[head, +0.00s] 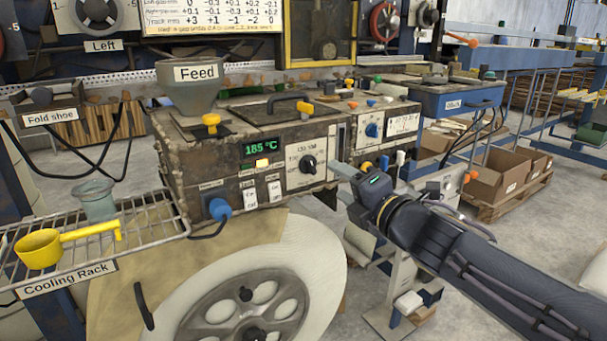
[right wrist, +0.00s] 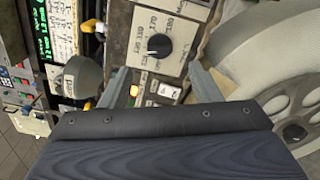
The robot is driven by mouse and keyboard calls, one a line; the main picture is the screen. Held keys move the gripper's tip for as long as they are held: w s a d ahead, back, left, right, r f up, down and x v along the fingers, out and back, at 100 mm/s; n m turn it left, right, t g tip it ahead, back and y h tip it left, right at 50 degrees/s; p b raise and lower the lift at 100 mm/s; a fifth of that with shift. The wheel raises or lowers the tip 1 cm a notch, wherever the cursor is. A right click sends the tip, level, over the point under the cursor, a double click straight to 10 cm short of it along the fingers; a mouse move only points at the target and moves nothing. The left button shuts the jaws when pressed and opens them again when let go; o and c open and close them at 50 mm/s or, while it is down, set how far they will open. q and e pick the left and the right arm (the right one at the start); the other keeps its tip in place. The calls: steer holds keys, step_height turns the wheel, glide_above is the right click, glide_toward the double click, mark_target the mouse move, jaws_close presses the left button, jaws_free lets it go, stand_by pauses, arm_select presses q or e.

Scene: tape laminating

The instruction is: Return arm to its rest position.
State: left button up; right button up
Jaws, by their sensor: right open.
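My right gripper (head: 343,181) is in front of the laminating machine (head: 258,140), just right of and below its black temperature knob (head: 308,164). Its jaws are open with nothing between them. In the right wrist view the two fingers (right wrist: 155,88) stand apart, with the knob (right wrist: 158,45) beyond the gap between them. The knob's pointer is hard to read in the head view. The green display (head: 262,149) reads 185 °C, and an orange light glows below it. My left gripper is not in view.
A grey Feed hopper (head: 189,92) stands on the machine. A wire cooling rack (head: 150,221) at left holds a yellow scoop (head: 40,248) and a glass-like cup (head: 96,200). A large white reel (head: 300,262) is below. Cardboard boxes (head: 497,178) lie on a pallet at right.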

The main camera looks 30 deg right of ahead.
steer(key=s+a+f+m+g+h, duration=0.1)
steer(key=s+f+m+g, duration=0.2)
steer(key=s+f+m, duration=0.35)
steer(key=s+f+m+g+h, duration=0.2)
steer(key=s+f+m+g, duration=0.1)
steer(key=f+m, duration=0.65)
steer(key=s+a+f+m+g+y, duration=0.55)
steer(key=s+a+f+m, duration=0.2)
steer(key=s+a, duration=0.35)
step_height(320, 180, up, 25)
steer(key=m+p, duration=0.1)
steer(key=p, duration=2.4)
steer(key=shift+a+r+g, duration=0.15)
steer(key=shift+a+g, duration=0.2)
steer(key=shift+g, duration=0.1)
